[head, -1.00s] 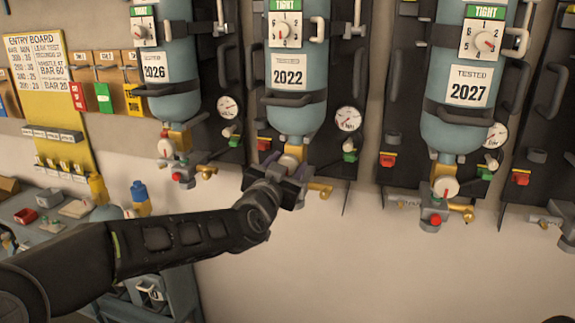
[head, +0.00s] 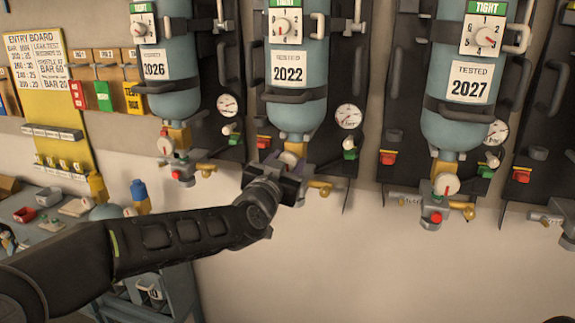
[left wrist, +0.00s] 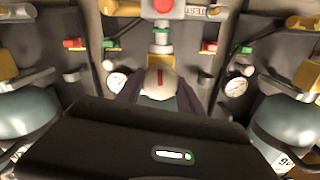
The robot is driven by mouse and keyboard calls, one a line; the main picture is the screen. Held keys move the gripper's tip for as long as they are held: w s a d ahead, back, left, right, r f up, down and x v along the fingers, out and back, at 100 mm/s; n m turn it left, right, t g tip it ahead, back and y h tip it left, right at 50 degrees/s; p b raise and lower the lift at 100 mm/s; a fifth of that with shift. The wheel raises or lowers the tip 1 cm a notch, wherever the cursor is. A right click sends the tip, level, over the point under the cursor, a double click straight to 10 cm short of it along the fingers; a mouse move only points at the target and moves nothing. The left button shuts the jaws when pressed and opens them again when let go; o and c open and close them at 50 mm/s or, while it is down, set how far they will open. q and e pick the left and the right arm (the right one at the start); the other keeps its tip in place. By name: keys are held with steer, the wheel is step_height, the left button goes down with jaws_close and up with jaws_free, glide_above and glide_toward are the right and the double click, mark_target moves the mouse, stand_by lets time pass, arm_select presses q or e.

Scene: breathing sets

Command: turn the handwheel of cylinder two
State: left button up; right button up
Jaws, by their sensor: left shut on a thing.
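The blue cylinder with the 2022 label (head: 290,108) hangs on the wall in the middle of the head view. Its pale handwheel (head: 289,158) sits below the brass neck, partly hidden by my gripper. My left gripper (head: 288,166) reaches it from below and is shut on it. In the left wrist view the handwheel (left wrist: 160,80) shows a red mark, with the dark fingers of my left gripper (left wrist: 159,92) on both sides of it. My right gripper is not in view.
A cylinder labelled 2026 (head: 170,105) hangs to the left and one labelled 2027 (head: 460,125) to the right, each with its own valve. A brass outlet (head: 321,188) and a pressure gauge (head: 348,116) are close to my gripper. The wall below is clear.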

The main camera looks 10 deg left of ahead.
arm_select(q)
steer(key=n+b, duration=0.2)
steer(key=shift+f+n, duration=0.15)
steer(key=shift+n, duration=0.25)
steer(key=n+b, duration=0.2)
steer(key=shift+n, duration=0.3)
steer(key=n+b, duration=0.2)
steer(key=n, duration=0.1)
steer(key=shift+a+n+b, duration=0.1)
steer(key=shift+n+b, duration=0.5)
steer(key=shift+n, duration=0.8)
steer(key=o, duration=1.4)
steer(key=shift+s, duration=0.1)
steer(key=s+b, duration=0.1)
steer(key=s, duration=0.6)
steer(key=shift+s+a, duration=0.3)
